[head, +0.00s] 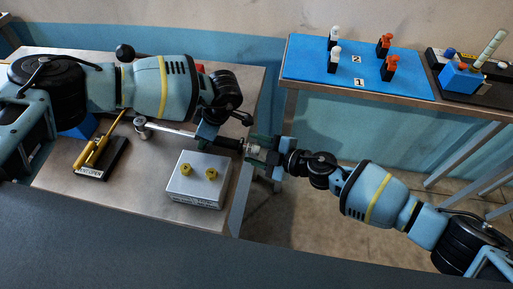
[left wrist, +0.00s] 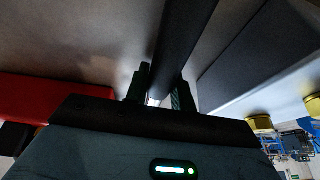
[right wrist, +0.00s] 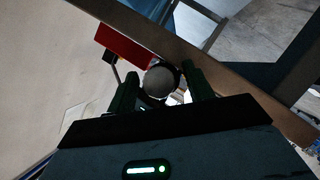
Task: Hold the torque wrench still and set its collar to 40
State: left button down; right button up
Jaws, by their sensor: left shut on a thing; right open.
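The torque wrench (head: 172,130) lies level above the left table, its round head at the left and its dark handle reaching past the table's right edge. My left gripper (head: 206,136) is shut on the wrench; its dark shaft (left wrist: 184,40) runs between the fingers in the left wrist view. My right gripper (head: 262,155) is open at the wrench's handle end, fingers on either side. In the right wrist view, the round grey handle end (right wrist: 161,80) sits between the spread fingers, with a gap at the right finger. The collar's scale is too small to read.
A metal box (head: 187,190) with two yellow knobs stands just below the wrench. A black tray (head: 113,160) with yellow tools lies left. A red block (right wrist: 128,46) shows behind the handle. A back table carries a blue mat (head: 310,70) with several white and orange pieces.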

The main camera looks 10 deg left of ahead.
jog(key=c, duration=1)
jog(key=shift+s+a+n+t, duration=0.1)
jog(key=shift+n+t, duration=0.4)
jog(key=shift+n, duration=0.1)
jog(key=n+t+y, duration=0.1)
jog(key=n+t, duration=0.1)
jog(key=shift+n, duration=0.4)
jog(key=n+y, duration=0.1)
jog(key=n, duration=0.1)
jog(key=n+t+y, duration=0.1)
jog(key=n, duration=0.1)
jog(key=shift+f+n+t+y, duration=0.1)
jog(key=shift+n+t+y, duration=0.2)
jog(key=shift+n, duration=0.1)
